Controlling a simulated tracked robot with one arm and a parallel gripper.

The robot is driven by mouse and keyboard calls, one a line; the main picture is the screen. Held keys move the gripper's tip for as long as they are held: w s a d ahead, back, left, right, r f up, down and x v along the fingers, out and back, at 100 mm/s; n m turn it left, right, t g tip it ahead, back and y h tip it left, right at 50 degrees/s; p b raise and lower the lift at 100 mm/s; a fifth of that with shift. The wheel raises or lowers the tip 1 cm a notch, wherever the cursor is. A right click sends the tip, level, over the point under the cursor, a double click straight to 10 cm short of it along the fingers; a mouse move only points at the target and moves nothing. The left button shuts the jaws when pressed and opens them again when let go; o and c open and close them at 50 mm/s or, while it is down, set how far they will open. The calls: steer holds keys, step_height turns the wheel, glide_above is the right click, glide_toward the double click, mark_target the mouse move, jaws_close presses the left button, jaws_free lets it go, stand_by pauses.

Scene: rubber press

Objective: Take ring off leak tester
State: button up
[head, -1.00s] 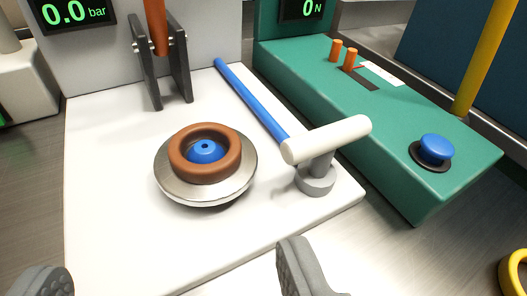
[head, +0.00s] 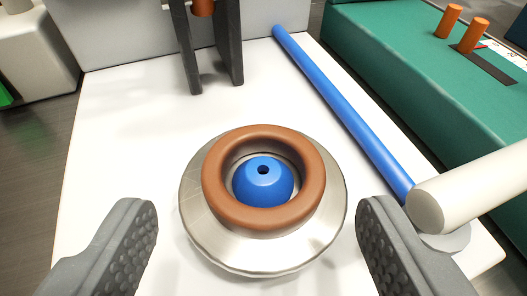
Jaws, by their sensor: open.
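A brown rubber ring (head: 222,203) lies around a blue dome (head: 262,184) with a small dark hole in its top. Both sit on the round metal seat (head: 270,257) of the leak tester, on its white base plate (head: 112,150). My gripper (head: 258,232) is open and empty. Its two grey ridged fingers stand left and right of the metal seat, apart from the ring and nearer to the camera.
A blue rod (head: 340,108) with a pale grey cross handle (head: 472,192) stands close to my right finger. A dark clevis (head: 208,45) with an orange-brown rod is behind the ring. A green unit (head: 420,90) with orange pegs is at right. The plate left of the seat is clear.

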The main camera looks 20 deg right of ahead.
mark_target(263, 161)
steer(key=x, duration=0.4)
steer(key=shift+d+f, duration=0.15)
steer(key=shift+f, duration=0.15)
steer(key=shift+c, duration=0.4)
steer(key=c, duration=0.7)
steer(key=shift+r, duration=0.15)
steer(key=shift+c, duration=0.2)
